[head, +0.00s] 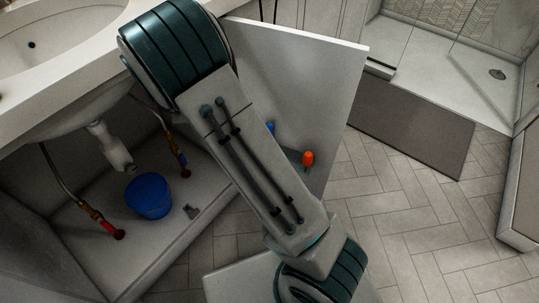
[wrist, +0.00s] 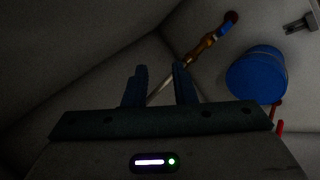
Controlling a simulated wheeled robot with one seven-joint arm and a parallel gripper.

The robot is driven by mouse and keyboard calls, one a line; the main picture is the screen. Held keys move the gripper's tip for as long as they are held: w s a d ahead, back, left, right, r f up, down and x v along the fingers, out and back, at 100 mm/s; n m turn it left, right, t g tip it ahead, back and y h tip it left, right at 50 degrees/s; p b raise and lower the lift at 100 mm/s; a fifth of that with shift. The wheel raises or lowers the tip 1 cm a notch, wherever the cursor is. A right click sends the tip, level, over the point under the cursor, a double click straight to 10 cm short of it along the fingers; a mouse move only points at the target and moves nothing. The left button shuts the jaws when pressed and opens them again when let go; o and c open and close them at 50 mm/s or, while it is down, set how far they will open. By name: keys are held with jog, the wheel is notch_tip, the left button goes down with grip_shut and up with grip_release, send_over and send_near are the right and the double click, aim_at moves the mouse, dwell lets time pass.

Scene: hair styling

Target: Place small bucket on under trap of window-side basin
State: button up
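The small blue bucket (head: 148,196) stands on the floor of the open cabinet under the basin (head: 50,45). It is just below the pale trap (head: 116,152), slightly to its right in the head view. In the wrist view the bucket (wrist: 255,76) is to the right of my gripper (wrist: 159,69), apart from the fingers. My gripper's two fingers are spread with nothing held between them. The gripper is hidden in the head view, where my arm crosses the middle.
Supply hoses with valves (head: 106,226) stand left and right of the bucket. A small grey piece (head: 191,211) lies near the cabinet's front edge. An open door panel (head: 305,85) stands behind my arm, with an orange item (head: 308,158) beside it. Tiled floor (head: 420,220) is clear at right.

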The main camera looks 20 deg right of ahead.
jog(key=s+d+r+m+g+h, duration=0.1)
jog(key=s+d+r+m+h, duration=0.1)
jog(key=s+d+r+m, duration=0.5)
jog(key=s+d+r+m+g+h, duration=0.1)
jog(key=s+d+r+m, duration=0.15)
jog(key=s+d, duration=0.45)
jog(key=s+d+r+m+g+y, duration=0.1)
jog(key=s+m+g, duration=0.3)
jog(key=s, duration=1.7)
jog(key=d+m+y, duration=0.1)
jog(key=m, duration=0.1)
jog(key=shift+r+m+g, duration=0.35)
jog(key=shift+g, duration=0.05)
jog(key=shift+d, duration=0.15)
